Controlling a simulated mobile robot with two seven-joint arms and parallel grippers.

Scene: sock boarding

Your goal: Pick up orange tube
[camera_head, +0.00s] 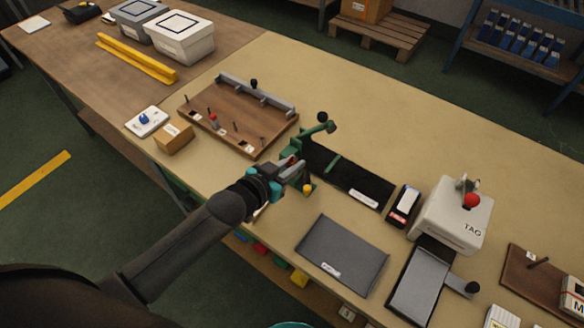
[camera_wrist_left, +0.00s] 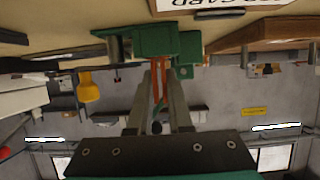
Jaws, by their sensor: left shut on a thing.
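The orange tube (camera_wrist_left: 158,82) shows as a thin orange strip between the fingers of my left gripper (camera_wrist_left: 158,95) in the wrist view. In the head view my left gripper (camera_head: 292,167) is shut on it beside a green fixture (camera_head: 304,145) at the table's middle. Only a small reddish-orange bit of the tube shows there; the fingers hide the rest. The green fixture (camera_wrist_left: 150,42) is right at the fingertips in the wrist view. I cannot tell whether the tube touches it. My right gripper is not in view.
A yellow knob (camera_head: 307,189) is close to the gripper. A wooden pegged board (camera_head: 235,125) lies behind left, a black mat (camera_head: 365,186) to the right, and a dark grey pad (camera_head: 342,256) in front. A white machine (camera_head: 450,220) stands further right. The table's back right is clear.

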